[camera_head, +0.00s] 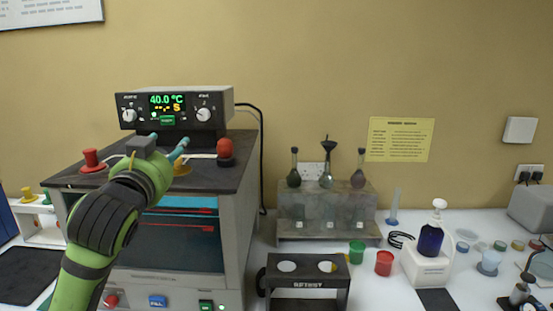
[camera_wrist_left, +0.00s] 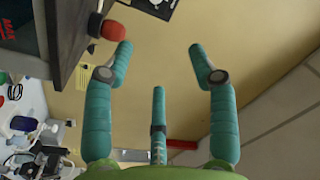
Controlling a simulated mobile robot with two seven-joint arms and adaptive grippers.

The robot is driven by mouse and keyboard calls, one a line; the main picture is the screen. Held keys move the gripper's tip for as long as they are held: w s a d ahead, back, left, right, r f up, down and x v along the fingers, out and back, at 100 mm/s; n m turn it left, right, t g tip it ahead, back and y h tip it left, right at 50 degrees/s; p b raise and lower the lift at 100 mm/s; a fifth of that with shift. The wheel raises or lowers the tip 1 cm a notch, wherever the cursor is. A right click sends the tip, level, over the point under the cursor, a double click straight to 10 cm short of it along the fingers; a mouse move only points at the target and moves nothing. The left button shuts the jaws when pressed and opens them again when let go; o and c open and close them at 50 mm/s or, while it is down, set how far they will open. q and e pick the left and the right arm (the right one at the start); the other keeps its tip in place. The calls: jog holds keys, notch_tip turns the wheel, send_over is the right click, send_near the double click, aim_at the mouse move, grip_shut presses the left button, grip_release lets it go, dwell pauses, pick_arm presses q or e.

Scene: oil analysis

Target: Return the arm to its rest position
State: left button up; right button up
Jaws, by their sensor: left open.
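My left arm comes in from the lower left in the head view, green with black pads. Its gripper (camera_head: 178,150) is over the top of the grey bath machine (camera_head: 245,172), in front of its control box (camera_head: 176,106). Most of the hand is hidden behind the wrist; only some teal finger parts show. In the left wrist view the teal fingers of the gripper (camera_wrist_left: 161,62) are spread apart with nothing between them. A red knob (camera_wrist_left: 114,30) is beyond the left finger there; I cannot tell if they touch. My right gripper is not in view.
A red stopper (camera_head: 225,149) and a red cap (camera_head: 91,158) stand on the machine top. To the right are a flask rack (camera_head: 300,228), a black holder (camera_head: 308,303), a green cup (camera_head: 357,252), a red cup (camera_head: 384,263) and a blue bottle (camera_head: 431,239).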

pick_arm(q)
jog(key=s+d+f+n+g, duration=0.1)
jog(key=s+f+g, duration=0.15)
jog(key=f, duration=1.05)
jog(key=s+f+n+g, duration=0.1)
jog(key=s+f+g, duration=0.15)
jog(key=f, duration=0.95)
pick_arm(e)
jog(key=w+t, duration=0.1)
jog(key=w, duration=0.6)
pick_arm(q)
jog(key=s+f+n+g, duration=0.3)
jog(key=s+f+g, duration=0.7)
jog(key=s+f, duration=1.8)
jog(key=s+f+g+b, duration=0.2)
jog(key=s+f+b, duration=0.15)
jog(key=f, duration=1.95)
jog(key=s+a+f+b, duration=0.1)
jog(key=s+a+f, duration=0.1)
jog(key=s+f, duration=1.3)
jog(key=shift+s+a+f+g, duration=0.2)
jog(key=shift+s+f+g, duration=0.15)
jog(key=shift+s, duration=0.2)
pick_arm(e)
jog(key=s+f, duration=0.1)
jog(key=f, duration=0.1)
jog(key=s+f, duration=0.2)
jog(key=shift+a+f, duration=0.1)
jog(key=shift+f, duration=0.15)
